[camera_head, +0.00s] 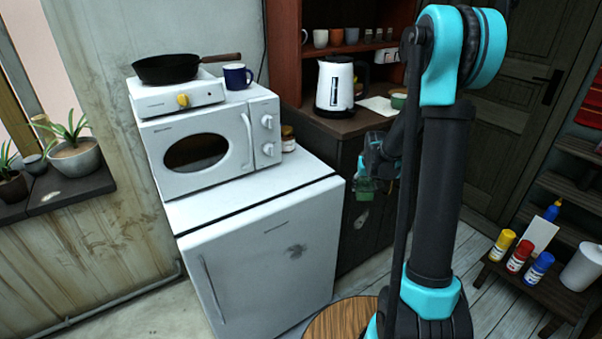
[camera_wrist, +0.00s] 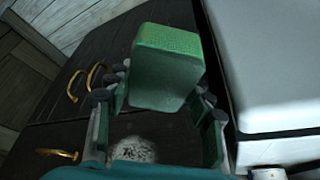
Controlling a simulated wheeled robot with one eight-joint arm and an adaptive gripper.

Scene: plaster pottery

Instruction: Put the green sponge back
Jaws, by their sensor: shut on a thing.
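The green sponge (camera_wrist: 168,62) is a block with a brighter green top face, held between the fingers of my gripper (camera_wrist: 160,92) in the wrist view. My gripper is shut on it. In the head view my gripper (camera_head: 374,163) hangs in front of the dark cabinet, right of the white fridge, with the sponge (camera_head: 365,189) small and dark below it. The sponge is in the air, below the level of the cabinet top. My arm hides part of the cabinet and what lies behind it.
The white fridge (camera_head: 262,247) carries a microwave (camera_head: 213,146). A low shelf at right holds paint bottles (camera_head: 519,256). A round wooden top (camera_head: 340,321) is below.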

